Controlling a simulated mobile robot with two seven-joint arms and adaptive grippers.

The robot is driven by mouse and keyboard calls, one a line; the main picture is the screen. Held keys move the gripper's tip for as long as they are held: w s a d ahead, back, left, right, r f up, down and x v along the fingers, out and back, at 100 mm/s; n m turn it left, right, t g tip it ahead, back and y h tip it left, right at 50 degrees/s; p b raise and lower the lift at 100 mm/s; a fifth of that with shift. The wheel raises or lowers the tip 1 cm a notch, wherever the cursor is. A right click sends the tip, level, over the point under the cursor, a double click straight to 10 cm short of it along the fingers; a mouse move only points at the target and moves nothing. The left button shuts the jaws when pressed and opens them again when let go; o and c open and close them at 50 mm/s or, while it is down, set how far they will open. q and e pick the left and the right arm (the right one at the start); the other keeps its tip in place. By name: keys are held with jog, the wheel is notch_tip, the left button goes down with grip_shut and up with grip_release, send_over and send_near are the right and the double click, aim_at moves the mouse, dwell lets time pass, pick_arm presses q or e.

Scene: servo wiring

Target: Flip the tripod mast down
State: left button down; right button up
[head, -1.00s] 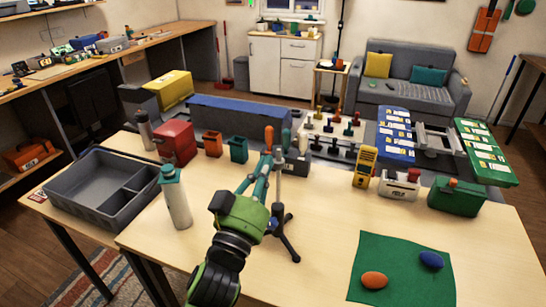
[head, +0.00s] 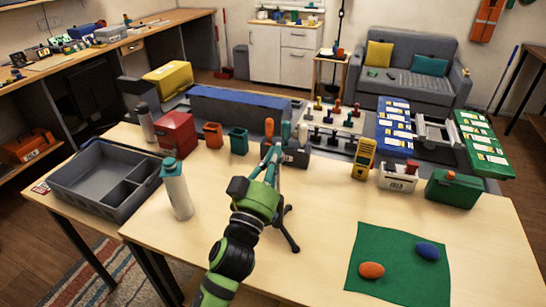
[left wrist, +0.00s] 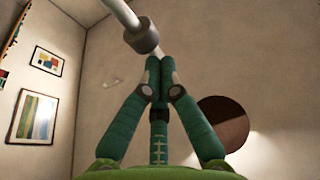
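The tripod (head: 291,236) stands on the table with its dark legs spread, partly hidden behind my left arm. Its thin grey mast (head: 281,175) rises beside my left gripper (head: 270,152) in the head view. In the left wrist view the mast (left wrist: 122,12) is a pale pole with a grey collar, running diagonally from the top left toward my fingertips (left wrist: 160,64). The green fingers are together, with the collar right at their tips. I cannot tell whether they touch the pole. My right gripper is in neither view.
A white bottle (head: 176,190) and a grey divided tray (head: 98,208) stand left of my arm. Coloured bins (head: 238,139) and a yellow meter (head: 363,158) line the far edge. A green mat (head: 378,285) with two egg-shaped pieces lies front right.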

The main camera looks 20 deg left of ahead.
aim_at(277, 186)
pick_arm(q)
notch_tip(277, 186, down, 13)
jog(key=b, duration=1)
jog(key=shift+r, duration=0.2)
jog(key=shift+w+r+p, duration=0.1)
jog(key=shift+r+p, duration=0.35)
notch_tip(277, 186, up, 4)
jog(key=p, duration=0.3)
jog(key=shift+f, duration=0.1)
jog(key=b+v, duration=0.3)
jog(key=v, duration=0.7)
jog(key=shift+f, duration=0.3)
